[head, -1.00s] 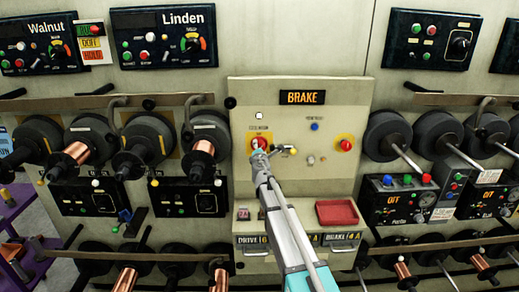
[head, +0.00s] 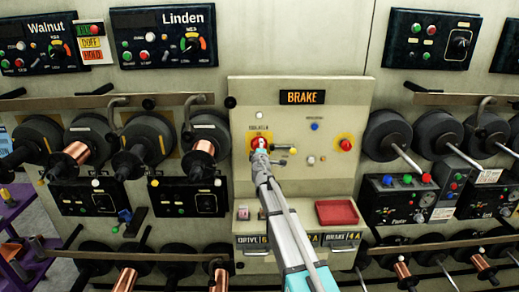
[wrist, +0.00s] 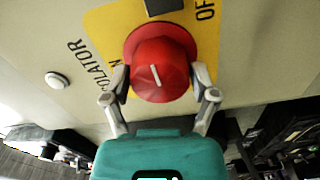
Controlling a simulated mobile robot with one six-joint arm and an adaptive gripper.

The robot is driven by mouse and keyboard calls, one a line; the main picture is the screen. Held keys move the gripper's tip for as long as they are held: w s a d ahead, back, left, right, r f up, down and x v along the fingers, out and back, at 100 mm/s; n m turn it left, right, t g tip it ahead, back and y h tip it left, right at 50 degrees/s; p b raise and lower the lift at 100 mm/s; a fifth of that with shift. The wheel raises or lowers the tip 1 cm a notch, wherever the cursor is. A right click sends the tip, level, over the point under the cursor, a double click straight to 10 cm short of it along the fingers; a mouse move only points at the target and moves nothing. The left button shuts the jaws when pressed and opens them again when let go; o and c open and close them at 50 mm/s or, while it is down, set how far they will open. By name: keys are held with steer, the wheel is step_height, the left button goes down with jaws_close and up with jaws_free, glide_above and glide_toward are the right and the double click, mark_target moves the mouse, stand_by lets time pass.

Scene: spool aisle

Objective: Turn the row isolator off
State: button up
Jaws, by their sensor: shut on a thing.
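The row isolator is a red round knob (wrist: 160,62) with a short white line on its face, set on a yellow plate (wrist: 112,25) on the cream panel. Lettering ending in "OLATOR", an "N" and a cut-off "OF" show around it in the wrist view. I cannot tell which setting the white line marks. My gripper (wrist: 160,78) has one finger on each side of the knob and is shut on it.
A red tray (head: 337,212) is below. Spools on spindles (head: 205,140) flank the panel.

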stand_by(0.5)
steer(key=o, duration=1)
steer(key=shift+s, duration=0.15)
steer(key=s, duration=1.1)
steer(key=shift+s, duration=0.35)
steer(key=shift+d, duration=0.15)
